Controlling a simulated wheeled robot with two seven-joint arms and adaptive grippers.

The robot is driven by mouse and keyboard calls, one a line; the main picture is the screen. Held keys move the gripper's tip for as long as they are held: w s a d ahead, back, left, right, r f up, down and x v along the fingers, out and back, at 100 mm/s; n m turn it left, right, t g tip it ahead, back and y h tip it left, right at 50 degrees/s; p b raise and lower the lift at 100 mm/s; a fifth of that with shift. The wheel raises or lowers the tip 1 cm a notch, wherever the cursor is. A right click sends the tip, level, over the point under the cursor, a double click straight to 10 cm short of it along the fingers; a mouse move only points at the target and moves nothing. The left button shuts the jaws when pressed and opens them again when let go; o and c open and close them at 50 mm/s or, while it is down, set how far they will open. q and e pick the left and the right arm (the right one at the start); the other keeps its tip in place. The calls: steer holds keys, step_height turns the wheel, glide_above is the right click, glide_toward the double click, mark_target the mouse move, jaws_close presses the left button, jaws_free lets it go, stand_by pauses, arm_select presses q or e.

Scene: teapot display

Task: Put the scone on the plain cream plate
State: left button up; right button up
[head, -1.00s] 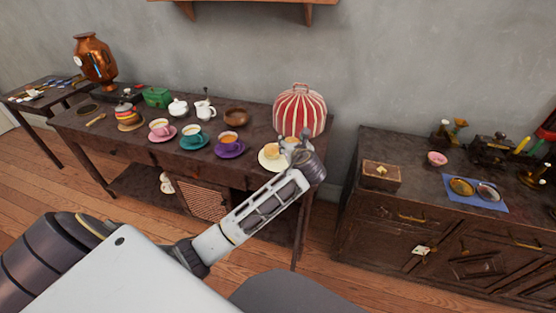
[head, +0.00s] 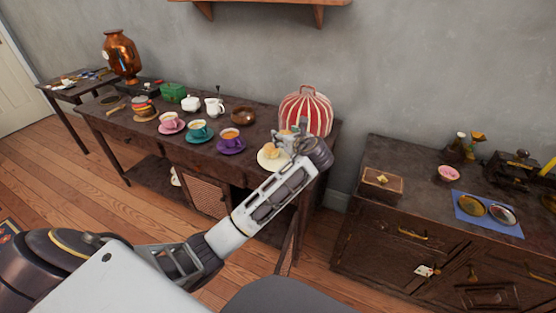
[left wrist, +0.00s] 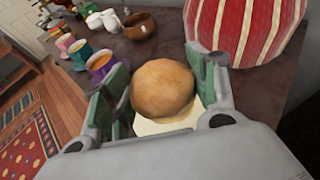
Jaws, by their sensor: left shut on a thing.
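The round golden-brown scone (left wrist: 162,88) sits between the green fingers of my left gripper (left wrist: 160,75) in the left wrist view. The plain cream plate (left wrist: 168,126) shows under and in front of the scone. In the head view the cream plate (head: 268,165) lies near the right end of the dark table, with the scone (head: 270,151) over it. My left gripper (head: 282,145) is shut on the scone there. Whether the scone touches the plate is hard to tell. My right gripper is out of view.
A red-and-white striped tea cosy (head: 306,110) stands just behind the plate. A purple cup and saucer (head: 231,146) is to its left, with teal and pink ones beyond. A wooden bowl (head: 243,115) stands behind. A dark cabinet (head: 410,205) stands apart at right.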

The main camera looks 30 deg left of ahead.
mark_target(285, 157)
arm_select(q)
steer(key=shift+a, duration=0.1)
stand_by(0.3)
steer(key=shift+f, duration=0.7)
step_height(285, 157, down, 4)
steer(key=shift+r+b, duration=0.2)
steer(key=shift+b, duration=0.55)
steer(key=shift+f, duration=0.4)
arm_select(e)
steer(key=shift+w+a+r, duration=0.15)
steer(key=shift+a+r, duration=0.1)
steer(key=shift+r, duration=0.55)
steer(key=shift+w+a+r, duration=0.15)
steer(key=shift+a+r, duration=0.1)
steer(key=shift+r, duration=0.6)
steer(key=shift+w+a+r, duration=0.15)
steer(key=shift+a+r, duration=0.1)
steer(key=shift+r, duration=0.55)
arm_select(q)
steer(key=shift+f, duration=0.5)
steer(key=shift+f+b, duration=0.7)
steer(key=shift+f, duration=0.9)
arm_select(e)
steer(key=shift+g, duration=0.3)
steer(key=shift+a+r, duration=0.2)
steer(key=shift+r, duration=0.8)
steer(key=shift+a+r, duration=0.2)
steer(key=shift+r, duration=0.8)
